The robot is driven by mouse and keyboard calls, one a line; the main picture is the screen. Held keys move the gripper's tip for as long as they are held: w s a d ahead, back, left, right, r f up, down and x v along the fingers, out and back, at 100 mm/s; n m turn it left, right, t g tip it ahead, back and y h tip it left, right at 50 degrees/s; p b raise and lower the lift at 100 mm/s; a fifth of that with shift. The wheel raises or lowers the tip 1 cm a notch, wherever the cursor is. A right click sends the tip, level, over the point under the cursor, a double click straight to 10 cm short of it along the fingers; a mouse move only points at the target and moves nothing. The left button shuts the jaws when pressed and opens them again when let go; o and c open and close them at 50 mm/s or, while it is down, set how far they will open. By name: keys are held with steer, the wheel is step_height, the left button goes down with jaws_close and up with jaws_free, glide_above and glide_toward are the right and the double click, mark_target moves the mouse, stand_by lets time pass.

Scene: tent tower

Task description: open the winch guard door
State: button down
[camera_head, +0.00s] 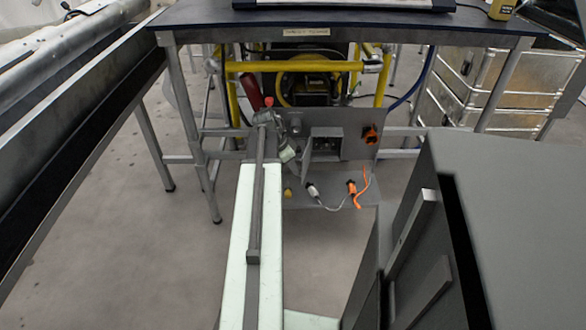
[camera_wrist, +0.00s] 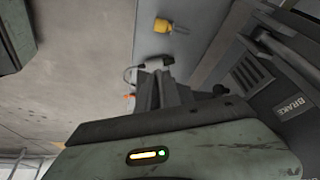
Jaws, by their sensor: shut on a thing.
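The winch guard door (camera_head: 322,157) is a small grey panel on the grey winch housing under the table. It stands swung out at an angle, with the dark opening behind it partly in sight. My gripper (camera_head: 292,152) is at the left side of the door, low under the table. In the wrist view my gripper's dark fingers (camera_wrist: 163,90) are close together and shut at the door. The exact contact is small and partly hidden by my own wrist. A grey part marked BRAKE (camera_wrist: 285,95) is at the right of the wrist view.
A grey shelf below the housing carries a white plug (camera_head: 313,191), an orange plug (camera_head: 352,187) with cable and a yellow plug (camera_wrist: 162,25). Yellow tubing (camera_head: 295,66) runs behind. A table leg (camera_head: 200,160) stands left, metal cases (camera_head: 500,80) right.

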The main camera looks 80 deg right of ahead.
steer(key=shift+s+d, duration=0.25)
steer(key=c, duration=1.5)
jaws_free()
steer(key=shift+a, duration=0.1)
steer(key=p+v, duration=0.7)
steer(key=shift+w+r, duration=0.2)
steer(key=shift+r, duration=0.1)
